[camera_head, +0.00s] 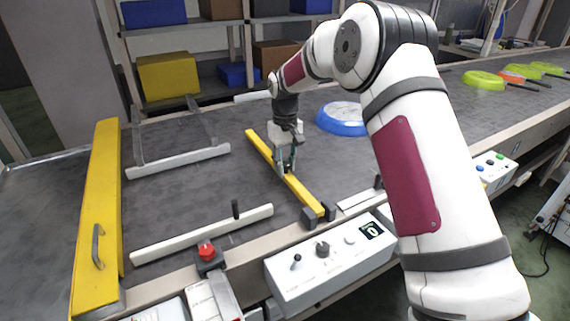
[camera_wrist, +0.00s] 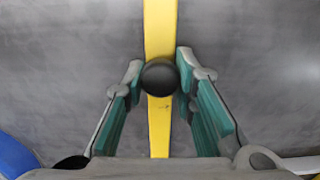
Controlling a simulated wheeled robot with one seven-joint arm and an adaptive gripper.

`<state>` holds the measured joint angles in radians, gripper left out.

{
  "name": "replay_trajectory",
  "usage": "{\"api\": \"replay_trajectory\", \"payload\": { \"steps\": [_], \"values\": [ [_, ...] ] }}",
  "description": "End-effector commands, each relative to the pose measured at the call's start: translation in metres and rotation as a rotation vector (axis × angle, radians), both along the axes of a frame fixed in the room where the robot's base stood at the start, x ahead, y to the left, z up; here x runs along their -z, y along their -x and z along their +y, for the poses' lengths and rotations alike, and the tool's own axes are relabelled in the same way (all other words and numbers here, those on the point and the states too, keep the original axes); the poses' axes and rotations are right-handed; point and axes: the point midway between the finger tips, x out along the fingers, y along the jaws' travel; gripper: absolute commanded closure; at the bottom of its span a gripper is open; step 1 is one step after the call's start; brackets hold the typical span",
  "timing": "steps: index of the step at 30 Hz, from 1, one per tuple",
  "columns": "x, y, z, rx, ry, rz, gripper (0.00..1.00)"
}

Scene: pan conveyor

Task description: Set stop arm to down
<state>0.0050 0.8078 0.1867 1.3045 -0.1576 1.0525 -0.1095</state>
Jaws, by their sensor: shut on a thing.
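The stop arm is a yellow bar (camera_head: 303,194) that lies across the grey belt from a dark pivot block at the near edge. In the wrist view the yellow bar (camera_wrist: 160,25) runs top to bottom through the middle. A round black knob (camera_wrist: 159,77) shows on the bar. My gripper (camera_head: 287,169) is over the middle of the bar, pointing down. In the wrist view my gripper (camera_wrist: 160,74) has its green-padded fingers on either side of the knob and is shut on it. The fingers partly hide the bar in the head view.
A blue pan (camera_head: 342,119) lies on the belt behind my arm, and several green and orange pans (camera_head: 484,80) are farther right. White guide rails (camera_head: 202,234) flank the left belt, with a yellow gate (camera_head: 98,205) at its end. A control box (camera_head: 330,265) stands in front.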

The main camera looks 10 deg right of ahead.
Motion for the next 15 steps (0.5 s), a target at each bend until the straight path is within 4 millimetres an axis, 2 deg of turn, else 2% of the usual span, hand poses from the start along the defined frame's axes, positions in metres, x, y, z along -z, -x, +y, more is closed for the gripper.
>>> {"api": "replay_trajectory", "payload": {
  "steps": [11,12,15],
  "values": [
    [0.0053,0.0008,0.0001,0.0,0.002,0.009,1.0],
    [0.0055,0.0008,0.0001,0.0,0.002,0.009,0.73],
    [0.0056,0.001,0.0001,0.0,0.001,0.01,0.55]
  ]
}}
